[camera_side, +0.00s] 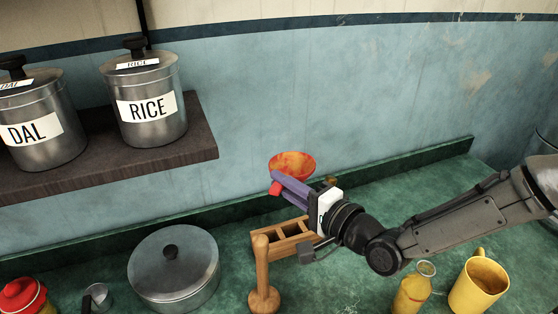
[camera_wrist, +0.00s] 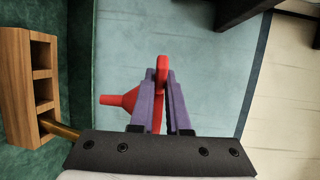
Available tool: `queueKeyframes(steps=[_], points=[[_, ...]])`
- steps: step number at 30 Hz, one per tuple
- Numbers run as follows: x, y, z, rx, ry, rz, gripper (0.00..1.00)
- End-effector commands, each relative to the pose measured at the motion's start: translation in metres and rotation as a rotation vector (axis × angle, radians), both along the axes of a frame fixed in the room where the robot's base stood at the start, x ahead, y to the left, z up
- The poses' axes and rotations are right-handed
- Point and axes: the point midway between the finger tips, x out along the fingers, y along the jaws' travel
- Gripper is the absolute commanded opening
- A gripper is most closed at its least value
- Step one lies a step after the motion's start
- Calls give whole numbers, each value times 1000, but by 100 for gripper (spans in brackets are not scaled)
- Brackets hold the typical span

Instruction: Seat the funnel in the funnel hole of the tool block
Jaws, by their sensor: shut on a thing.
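The red funnel (camera_wrist: 128,100) is in my gripper (camera_wrist: 162,75), between its purple fingers. In the wrist view its narrow spout points left, toward the block's side, and part of its cone is hidden by a finger. In the side view a red end of the funnel (camera_side: 275,188) shows at the tips of my gripper (camera_side: 283,187). The wooden tool block (camera_side: 258,238) stands on the counter below my gripper, clear of the funnel. Its square openings also show in the wrist view, where the block (camera_wrist: 15,85) is at the left edge.
An orange-red bowl shape (camera_side: 292,163) shows just above my fingers; I cannot tell whether it belongs to the funnel. A brass rod (camera_wrist: 62,129) rises at the block. A wooden masher (camera_side: 262,275), lidded pot (camera_side: 173,270), yellow mug (camera_side: 478,288) and shelf (camera_side: 195,148) are nearby.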

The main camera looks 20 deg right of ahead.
Motion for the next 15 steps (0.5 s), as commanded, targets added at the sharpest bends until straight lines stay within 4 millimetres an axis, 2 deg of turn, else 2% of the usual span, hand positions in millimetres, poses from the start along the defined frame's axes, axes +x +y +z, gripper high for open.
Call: queueKeyframes(steps=[1, 3, 7, 11, 15], points=[[0, 0, -17, -2, -5, 0, 0], [0, 0, -38, 3, -20, 0, 0], [0, 0, -70, 17, -51, 1, 0], [0, 1, -87, 26, -71, 1, 0], [0, 1, -93, 30, -81, 2, 0]])
